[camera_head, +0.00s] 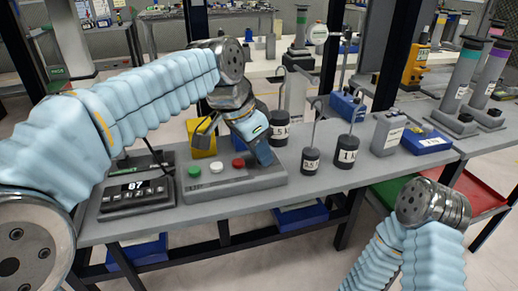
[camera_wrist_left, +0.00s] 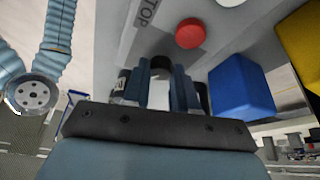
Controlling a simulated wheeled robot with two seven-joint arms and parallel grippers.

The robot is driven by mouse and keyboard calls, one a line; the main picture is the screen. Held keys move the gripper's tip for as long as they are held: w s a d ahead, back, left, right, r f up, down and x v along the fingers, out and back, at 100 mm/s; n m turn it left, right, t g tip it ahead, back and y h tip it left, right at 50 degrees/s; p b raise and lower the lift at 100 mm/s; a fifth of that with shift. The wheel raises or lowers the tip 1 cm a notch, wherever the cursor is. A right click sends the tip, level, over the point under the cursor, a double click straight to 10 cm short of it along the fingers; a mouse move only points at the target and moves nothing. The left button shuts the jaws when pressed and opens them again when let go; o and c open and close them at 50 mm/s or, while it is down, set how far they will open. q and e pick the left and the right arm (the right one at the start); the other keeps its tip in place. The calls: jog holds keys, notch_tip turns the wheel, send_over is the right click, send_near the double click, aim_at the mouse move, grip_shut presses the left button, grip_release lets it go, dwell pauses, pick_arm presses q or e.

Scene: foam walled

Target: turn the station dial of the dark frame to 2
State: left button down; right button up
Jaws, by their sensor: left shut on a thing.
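My left gripper (camera_head: 264,158) reaches down onto the right end of a grey control box (camera_head: 235,182), just right of its red button (camera_head: 238,163). In the left wrist view its two blue-grey fingers (camera_wrist_left: 161,68) are shut on a small dark part between their tips, beside the red button (camera_wrist_left: 190,33). I take this part to be the dial. The fingers hide most of it, and its pointer and numbers cannot be read. A green button (camera_head: 194,172) and a white button (camera_head: 216,168) are on the same box. My right gripper is out of view; only part of that arm shows.
Black weights (camera_head: 310,160), (camera_head: 346,150) with upright rods stand to the right, before a grey block (camera_head: 388,133).

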pick_arm(q)
jog(key=shift+n, duration=0.3)
jog(key=n, duration=0.2)
jog(key=n+t+y, duration=0.1)
jog(key=n, duration=0.1)
jog(key=shift+s+d+n+y, duration=0.15)
jog(key=shift+n+y, duration=0.15)
jog(key=shift+n, duration=0.1)
jog(key=n+y, duration=0.1)
jog(key=n, duration=0.2)
jog(key=n+t+y+p, duration=0.1)
jog(key=n, duration=0.1)
jog(key=shift+d+n, duration=0.2)
jog(key=shift+n, duration=0.5)
jog(key=c, duration=0.9)
grip_release()
jog(key=v, duration=1.3)
jog(key=shift+d+r, duration=0.25)
jog(key=shift+r, duration=0.1)
